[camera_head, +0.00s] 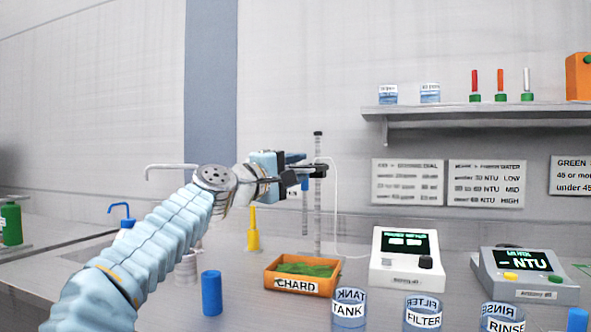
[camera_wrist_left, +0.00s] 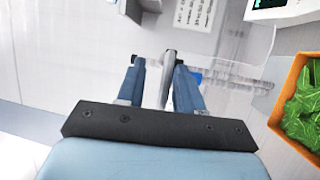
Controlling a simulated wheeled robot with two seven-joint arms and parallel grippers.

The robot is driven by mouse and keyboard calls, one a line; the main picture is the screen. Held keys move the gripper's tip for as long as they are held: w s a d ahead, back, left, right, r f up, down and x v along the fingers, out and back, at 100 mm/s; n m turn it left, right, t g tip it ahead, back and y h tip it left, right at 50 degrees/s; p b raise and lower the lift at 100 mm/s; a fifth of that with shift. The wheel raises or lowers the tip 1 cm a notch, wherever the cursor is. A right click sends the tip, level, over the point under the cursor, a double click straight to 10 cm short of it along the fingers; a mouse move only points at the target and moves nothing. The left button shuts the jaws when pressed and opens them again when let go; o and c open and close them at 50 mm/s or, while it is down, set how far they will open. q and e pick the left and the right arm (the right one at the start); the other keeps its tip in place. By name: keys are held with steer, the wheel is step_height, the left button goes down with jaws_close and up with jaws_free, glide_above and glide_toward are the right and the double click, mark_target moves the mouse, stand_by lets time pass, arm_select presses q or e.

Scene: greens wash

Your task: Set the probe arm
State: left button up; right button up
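The probe stand has a thin upright rod (camera_head: 318,215) with a dark cap, standing behind the chard tray. A white cable loops from near its top down towards the white meter. My left gripper (camera_head: 308,169) is at the upper part of the rod, pointing right. In the left wrist view its two fingers (camera_wrist_left: 160,88) are apart. A slim grey piece (camera_wrist_left: 170,60), apparently the probe arm, lies between them, closer to the right finger, with a gap beside the left one. The gripper hides most of the arm in the head view. My right gripper is out of view.
An orange chard tray (camera_head: 301,289), a white meter (camera_head: 407,262) and a grey NTU meter (camera_head: 526,275) stand on the bench. TANK (camera_head: 349,309), FILTER (camera_head: 423,318) and RINSE cups line the front. A yellow bottle (camera_head: 253,231) and blue cylinder (camera_head: 211,293) stand near my left arm.

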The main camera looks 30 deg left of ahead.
arm_select(q)
steer(key=b+v, duration=0.6)
steer(key=v, duration=0.7)
steer(key=shift+s, duration=0.35)
steer(key=shift+a, duration=0.15)
